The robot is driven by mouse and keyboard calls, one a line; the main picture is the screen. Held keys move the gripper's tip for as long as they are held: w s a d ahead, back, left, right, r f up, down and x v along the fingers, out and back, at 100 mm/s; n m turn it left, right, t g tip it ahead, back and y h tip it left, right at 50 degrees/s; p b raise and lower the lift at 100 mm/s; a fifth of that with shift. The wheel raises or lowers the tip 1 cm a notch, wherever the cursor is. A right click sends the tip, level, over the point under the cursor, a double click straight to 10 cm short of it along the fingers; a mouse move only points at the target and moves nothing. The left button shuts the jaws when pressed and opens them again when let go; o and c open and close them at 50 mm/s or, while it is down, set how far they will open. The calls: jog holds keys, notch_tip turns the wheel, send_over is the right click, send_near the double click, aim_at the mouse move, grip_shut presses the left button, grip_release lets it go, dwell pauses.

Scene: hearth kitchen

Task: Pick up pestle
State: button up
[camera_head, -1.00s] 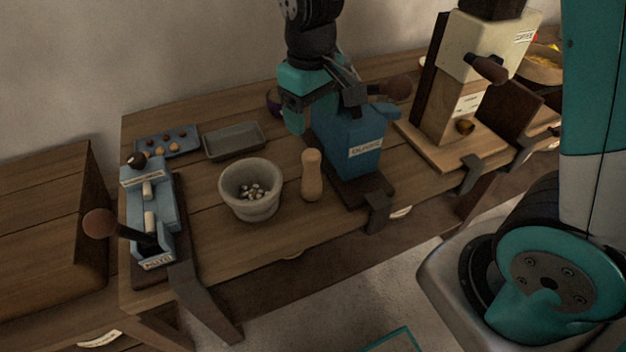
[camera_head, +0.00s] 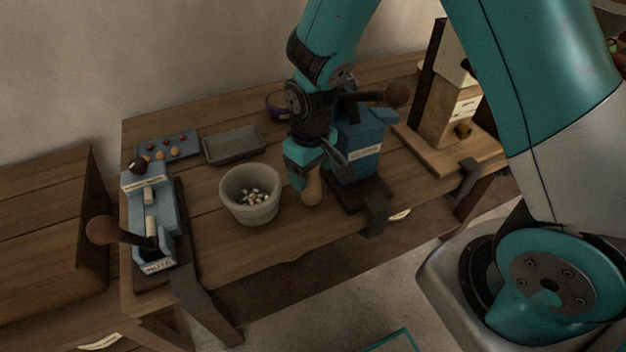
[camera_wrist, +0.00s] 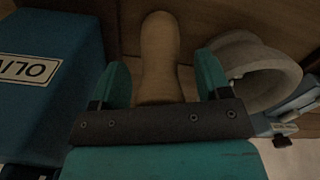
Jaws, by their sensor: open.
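The pestle (camera_head: 312,192) is a light wooden piece standing on the table between the mortar and the blue machine. Its upper part is hidden behind my gripper in the head view. My gripper (camera_head: 308,168) is above and around the pestle's top, pointing down. In the wrist view the pestle (camera_wrist: 159,55) lies between the two teal fingers of my gripper (camera_wrist: 162,80). The fingers are open, with a gap on each side of the pestle.
A stone mortar (camera_head: 236,214) holding pale pieces stands left of the pestle. A blue machine (camera_head: 364,160) stands close on the right. A grey tray (camera_head: 234,159), a blue nut tray (camera_head: 185,154) and a nutcracker (camera_head: 166,212) are farther left. Table is clear in front.

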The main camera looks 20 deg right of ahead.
jog(key=c, duration=1.3)
jog(key=shift+o, duration=0.2)
notch_tip(320, 180, up, 20)
